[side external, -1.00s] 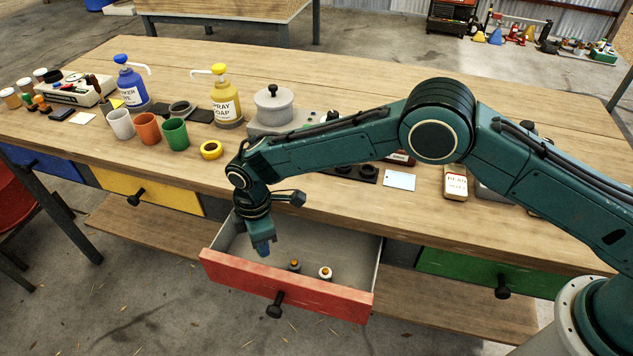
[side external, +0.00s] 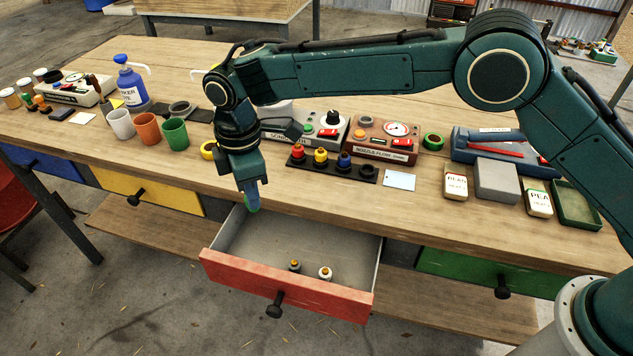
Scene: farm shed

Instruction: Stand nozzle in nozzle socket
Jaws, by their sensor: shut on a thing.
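My gripper (side external: 250,190) points down above the back left of the open red drawer. It is shut on a green nozzle (side external: 252,205), whose lower part shows below the fingertips; the fingers hide the rest. A dark socket strip (side external: 333,165) lies on the bench to the right of my gripper.
The red drawer (side external: 285,287) holds a dark and a white small part with orange tops. Behind the strip stand a grey device (side external: 313,139) and a brown nozzle device (side external: 372,145). A white card (side external: 399,180) lies right of the strip. Cups stand at left.

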